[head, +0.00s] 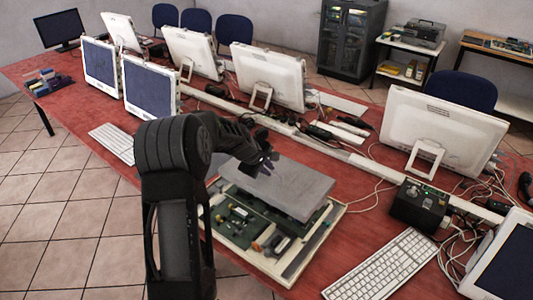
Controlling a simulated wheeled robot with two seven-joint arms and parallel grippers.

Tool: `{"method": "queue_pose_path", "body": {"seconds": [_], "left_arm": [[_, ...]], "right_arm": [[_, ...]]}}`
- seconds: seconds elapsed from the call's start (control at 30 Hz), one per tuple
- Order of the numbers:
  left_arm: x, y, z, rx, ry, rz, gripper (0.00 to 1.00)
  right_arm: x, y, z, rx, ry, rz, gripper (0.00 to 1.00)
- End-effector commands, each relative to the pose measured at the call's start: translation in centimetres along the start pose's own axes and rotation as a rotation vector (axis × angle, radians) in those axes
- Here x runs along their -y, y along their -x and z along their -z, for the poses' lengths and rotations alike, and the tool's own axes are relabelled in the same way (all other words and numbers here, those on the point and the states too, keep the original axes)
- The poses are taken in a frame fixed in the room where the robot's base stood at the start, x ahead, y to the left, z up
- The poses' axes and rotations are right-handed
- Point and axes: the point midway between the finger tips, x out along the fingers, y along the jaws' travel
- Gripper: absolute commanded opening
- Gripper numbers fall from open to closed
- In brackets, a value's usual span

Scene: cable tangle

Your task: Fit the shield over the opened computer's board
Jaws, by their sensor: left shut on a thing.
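The shield (285,189) is a flat grey plate in the middle of the head view. The opened computer (334,217) lies on its back on the red table, with a pale frame around its green board (232,222). My left gripper (264,167) is shut on the shield's far left edge. The shield is over the far right part of the board and hides it. The near left part of the board is uncovered. I cannot tell whether the shield touches the computer. My right gripper is not in view.
A white keyboard (382,266) lies to the right of the opened computer. A black box (420,205) and loose cables stand behind it. A white monitor (440,130) is at the back right. Another keyboard (112,142) lies to the left. A raised cable duct (340,150) runs behind.

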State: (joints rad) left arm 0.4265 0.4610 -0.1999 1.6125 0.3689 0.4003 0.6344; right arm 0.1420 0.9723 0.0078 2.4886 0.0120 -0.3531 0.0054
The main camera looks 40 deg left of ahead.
Motion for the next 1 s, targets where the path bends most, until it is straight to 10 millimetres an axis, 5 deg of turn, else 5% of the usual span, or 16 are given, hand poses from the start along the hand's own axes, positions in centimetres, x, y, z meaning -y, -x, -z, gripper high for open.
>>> {"method": "queue_pose_path", "body": {"seconds": [0.57,1.0], "left_arm": [[0.0,-0.9,-0.1,0.002,-0.004,0.0,0.0],[2.3,-4.1,0.0,0.002,-0.003,0.001,0.0]], "right_arm": [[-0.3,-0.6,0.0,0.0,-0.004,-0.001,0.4],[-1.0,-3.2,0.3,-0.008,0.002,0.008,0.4]]}}
